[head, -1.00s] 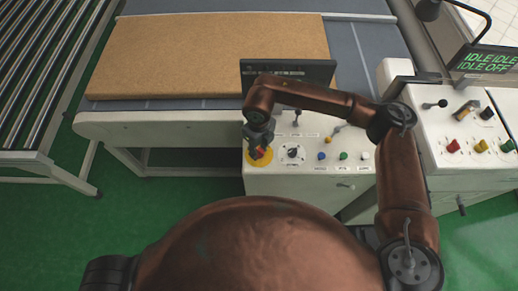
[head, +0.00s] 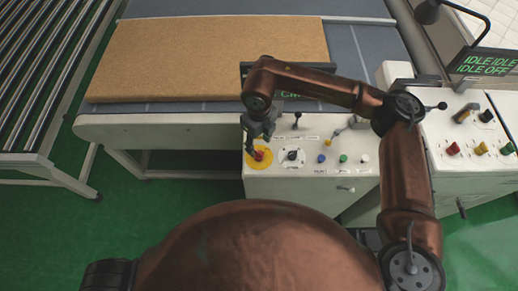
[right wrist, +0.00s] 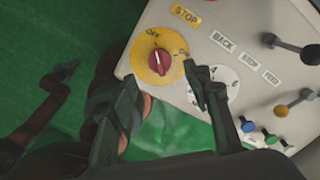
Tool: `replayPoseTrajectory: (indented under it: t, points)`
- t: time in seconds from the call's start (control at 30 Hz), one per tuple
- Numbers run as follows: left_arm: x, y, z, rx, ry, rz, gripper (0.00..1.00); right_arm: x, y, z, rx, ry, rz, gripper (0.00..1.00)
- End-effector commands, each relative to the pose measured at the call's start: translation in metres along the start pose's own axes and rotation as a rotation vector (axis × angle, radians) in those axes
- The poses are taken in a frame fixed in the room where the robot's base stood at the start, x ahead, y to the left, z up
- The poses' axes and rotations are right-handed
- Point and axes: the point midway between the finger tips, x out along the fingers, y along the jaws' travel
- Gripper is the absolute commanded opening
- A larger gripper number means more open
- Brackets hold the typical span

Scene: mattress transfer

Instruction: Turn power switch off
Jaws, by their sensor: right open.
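The power switch is a red knob (head: 258,155) on a round yellow plate (head: 265,164) at the left end of the white control panel (head: 310,183). In the right wrist view the red knob (right wrist: 158,63) has a pale line and points roughly up the picture, with lettering on the yellow plate (right wrist: 141,66) at its upper left and right. I cannot tell its exact setting. My right gripper (head: 260,138) is open and empty, just above and behind the knob. Its two fingers (right wrist: 163,103) are apart, below the knob in the wrist view. My left gripper is out of view.
A black-and-white dial (head: 292,155), small coloured buttons and levers sit right of the switch. A dark screen is partly hidden behind my arm. A tan mattress (head: 205,55) lies on the conveyor behind. A second panel (head: 470,158) stands at right.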

Motion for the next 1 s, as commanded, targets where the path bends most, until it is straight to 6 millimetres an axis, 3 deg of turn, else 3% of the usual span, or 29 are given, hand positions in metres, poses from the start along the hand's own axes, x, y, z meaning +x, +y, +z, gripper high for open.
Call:
replayPoseTrajectory:
  t: [0.1,0.3,1.0]
  points:
    - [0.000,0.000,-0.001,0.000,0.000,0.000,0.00,-0.024,0.000,0.001,-0.001,-0.002,-0.001,0.45]
    - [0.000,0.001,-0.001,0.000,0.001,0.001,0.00,-0.046,0.000,0.000,0.000,0.000,0.001,0.45]
    - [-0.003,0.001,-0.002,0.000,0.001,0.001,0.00,-0.054,0.000,0.000,-0.001,-0.001,0.000,0.45]
